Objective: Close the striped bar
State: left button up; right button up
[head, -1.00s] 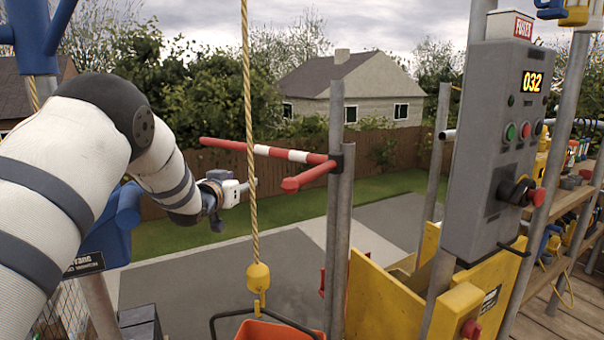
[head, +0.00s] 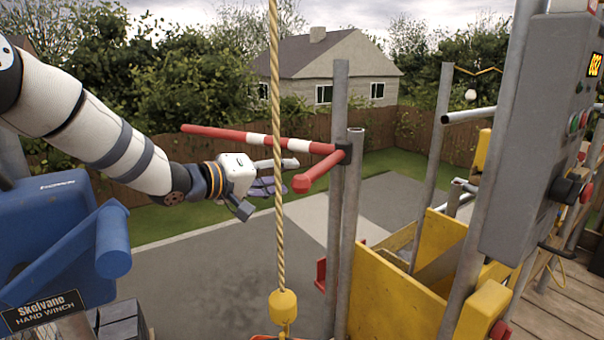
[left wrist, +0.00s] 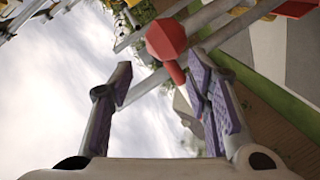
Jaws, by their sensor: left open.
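The striped bar (head: 262,142) is a red and white bar that reaches left from a dark bracket on a grey scaffold pole. A shorter plain red arm (head: 318,172) comes from the same bracket towards me and ends in a blunt red tip. My left gripper (head: 282,174) is open, below the striped bar and just left of this tip. In the left wrist view, the red tip (left wrist: 166,40) shows ahead in line with the gap between the open purple-padded fingers (left wrist: 160,70). I cannot tell whether they touch it. My right gripper is not in view.
A yellow rope (head: 276,120) with a yellow weight (head: 283,306) hangs in front of my left gripper. Scaffold poles, a yellow panel (head: 440,245) and a grey control box (head: 535,130) stand at right. A blue hand winch (head: 60,240) is at left.

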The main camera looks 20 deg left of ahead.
aim_at(313, 174)
pick_arm(q)
jog(key=x, duration=0.3)
jog(key=b+x, duration=0.1)
jog(key=x, duration=0.2)
jog(key=f+x, duration=0.1)
jog(key=x, duration=0.2)
jog(key=shift+w+b, duration=0.35)
jog(key=shift+w, duration=0.25)
jog(key=shift+d+r, duration=0.1)
jog(key=shift+r, duration=0.1)
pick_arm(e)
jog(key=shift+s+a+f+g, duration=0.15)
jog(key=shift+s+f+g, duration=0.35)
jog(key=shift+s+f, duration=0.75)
pick_arm(q)
jog(key=shift+c, duration=0.3)
grip_shut()
